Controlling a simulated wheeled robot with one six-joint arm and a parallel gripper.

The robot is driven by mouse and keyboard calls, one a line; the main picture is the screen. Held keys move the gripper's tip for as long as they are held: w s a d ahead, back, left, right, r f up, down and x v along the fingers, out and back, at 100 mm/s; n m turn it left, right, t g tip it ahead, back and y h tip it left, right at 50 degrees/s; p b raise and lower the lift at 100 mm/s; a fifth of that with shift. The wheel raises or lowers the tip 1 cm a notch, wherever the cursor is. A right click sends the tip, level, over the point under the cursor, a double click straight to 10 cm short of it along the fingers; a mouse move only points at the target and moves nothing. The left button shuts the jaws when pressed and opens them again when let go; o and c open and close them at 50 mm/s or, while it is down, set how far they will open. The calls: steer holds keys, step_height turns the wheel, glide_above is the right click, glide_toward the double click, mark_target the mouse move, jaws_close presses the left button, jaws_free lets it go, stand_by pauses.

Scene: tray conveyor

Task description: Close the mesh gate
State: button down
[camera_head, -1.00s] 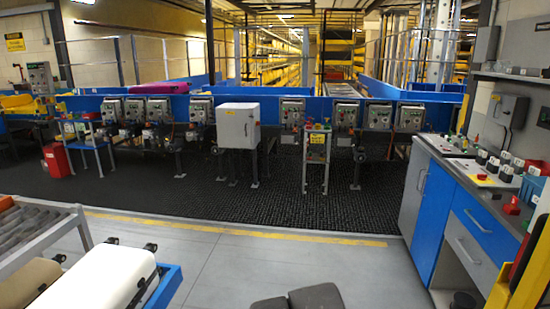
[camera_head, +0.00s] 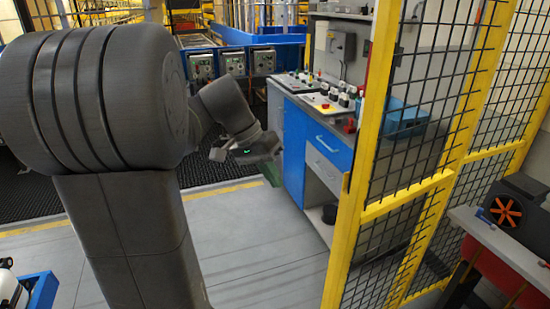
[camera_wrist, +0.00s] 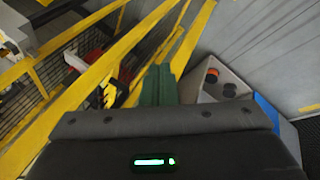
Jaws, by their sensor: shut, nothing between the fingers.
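The mesh gate, or a panel of it, stands at the right of the head view as a yellow frame (camera_head: 411,194) with black wire mesh. A second yellow mesh panel (camera_head: 510,151) meets it at the right; I cannot tell which one swings or how far it is open. My gripper (camera_head: 271,173) is left of the yellow frame, apart from it in the picture, in front of the blue cabinet. In the wrist view its green fingers (camera_wrist: 160,85) are together and empty. Yellow bars (camera_wrist: 85,85) and mesh run past the fingers on the left there.
A blue and grey cabinet (camera_head: 324,158) with control boxes on top stands behind my gripper. A red and grey bench (camera_head: 500,240) with a black fan box (camera_head: 508,208) is at the far right. The grey floor (camera_head: 265,240) left of the frame is clear.

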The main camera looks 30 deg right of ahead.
steer(key=d+r+m+g, duration=0.2)
steer(key=d+r+m, duration=0.5)
steer(key=d, duration=0.3)
steer(key=s+d+f+p, duration=0.2)
steer(key=s+d+f, duration=0.2)
steer(key=s+f, duration=0.4)
steer(key=shift+s+f, duration=0.1)
